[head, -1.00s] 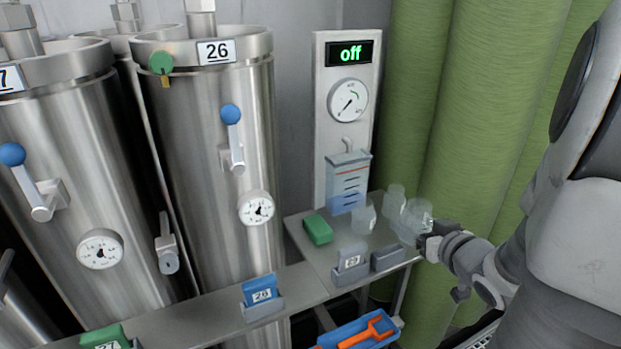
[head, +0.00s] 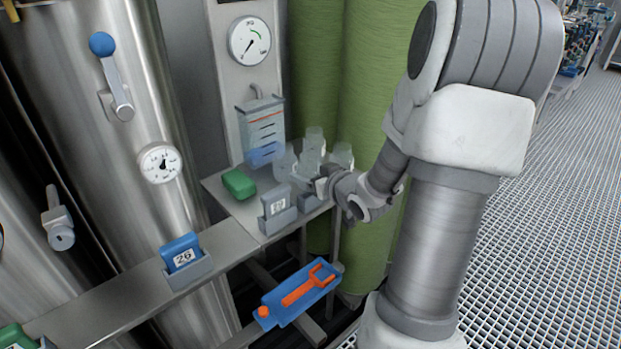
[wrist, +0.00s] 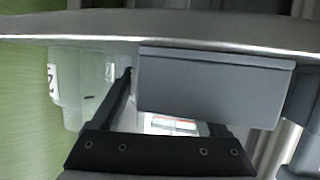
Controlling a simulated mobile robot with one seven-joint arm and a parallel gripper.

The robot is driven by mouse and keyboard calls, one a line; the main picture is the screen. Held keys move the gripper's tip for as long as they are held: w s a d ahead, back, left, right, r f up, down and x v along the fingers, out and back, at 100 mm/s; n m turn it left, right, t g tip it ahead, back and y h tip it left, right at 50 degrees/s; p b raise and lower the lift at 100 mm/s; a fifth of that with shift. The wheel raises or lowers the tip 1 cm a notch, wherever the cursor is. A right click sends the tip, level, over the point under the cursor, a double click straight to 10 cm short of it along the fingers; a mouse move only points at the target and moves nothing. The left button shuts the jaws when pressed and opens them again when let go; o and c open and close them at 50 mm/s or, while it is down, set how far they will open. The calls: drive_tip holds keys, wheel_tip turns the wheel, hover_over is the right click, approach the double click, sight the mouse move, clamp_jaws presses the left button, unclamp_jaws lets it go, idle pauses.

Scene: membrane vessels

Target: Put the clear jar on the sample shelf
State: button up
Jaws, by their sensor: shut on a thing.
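My gripper (head: 322,186) is at the right end of a grey metal shelf (head: 232,203), among several clear jars. It is shut on a clear jar (head: 306,168), which shows just left of the fingers in the head view. In the wrist view a pale, labelled surface (wrist: 168,124) shows between the two dark fingers, partly hidden by a grey block. Another clear jar (head: 342,156) is just right of the fingers, and one more (head: 284,163) is to the left. The overlapping clear walls make contact with the shelf hard to tell.
A green box (head: 239,184) and a grey card holder (head: 277,218) stand on the shelf. A grey block (wrist: 210,90) is close to the fingers. A blue tray (head: 290,306) with an orange tool is lower down. Green columns rise behind.

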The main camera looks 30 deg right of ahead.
drive_tip(key=shift+r, duration=0.1)
drive_tip(key=shift+f, duration=0.25)
drive_tip(key=o, duration=1.1)
drive_tip(key=shift+r, duration=0.1)
